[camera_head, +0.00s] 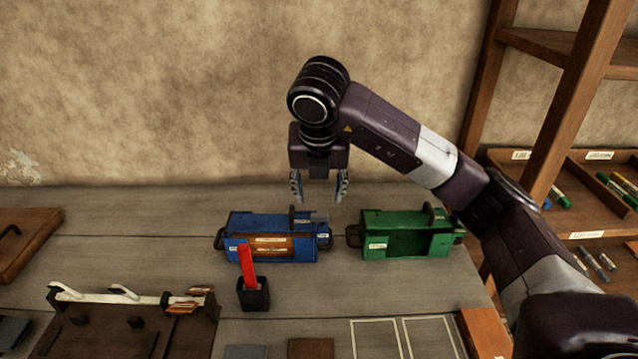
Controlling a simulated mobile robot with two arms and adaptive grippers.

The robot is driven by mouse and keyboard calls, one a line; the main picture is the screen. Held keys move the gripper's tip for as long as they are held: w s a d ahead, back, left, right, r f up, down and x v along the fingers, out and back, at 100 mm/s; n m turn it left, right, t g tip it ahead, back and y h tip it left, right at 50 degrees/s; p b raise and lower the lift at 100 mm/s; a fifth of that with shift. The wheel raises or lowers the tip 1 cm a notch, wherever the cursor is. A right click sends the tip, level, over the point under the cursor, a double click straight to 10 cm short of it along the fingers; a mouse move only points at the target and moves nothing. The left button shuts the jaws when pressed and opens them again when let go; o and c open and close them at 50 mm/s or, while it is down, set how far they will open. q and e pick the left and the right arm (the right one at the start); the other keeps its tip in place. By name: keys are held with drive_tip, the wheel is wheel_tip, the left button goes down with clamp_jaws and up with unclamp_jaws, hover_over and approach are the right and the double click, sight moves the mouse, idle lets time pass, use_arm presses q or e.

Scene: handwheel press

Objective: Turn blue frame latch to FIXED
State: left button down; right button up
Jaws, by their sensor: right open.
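The blue frame (240,223) stands on the workbench left of centre, with wooden pieces and pale labels in its open front. A small dark grey upright part (293,216) on its top right may be the latch; its setting is too small to read. My right gripper (319,190) hangs above the right end of the blue frame, pointing down. Its fingers are apart and nothing is between them. It appears clear of the frame. My left gripper does not show.
A green frame (385,222) stands just right of the blue one. A black cup (254,297) with a red item (246,265) stands in front. A wooden rack with white bars (95,293) is at front left. A wooden shelf (560,45) rises at right.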

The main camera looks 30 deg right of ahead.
drive_tip(key=shift+v, duration=1.45)
drive_tip(key=shift+f, duration=0.1)
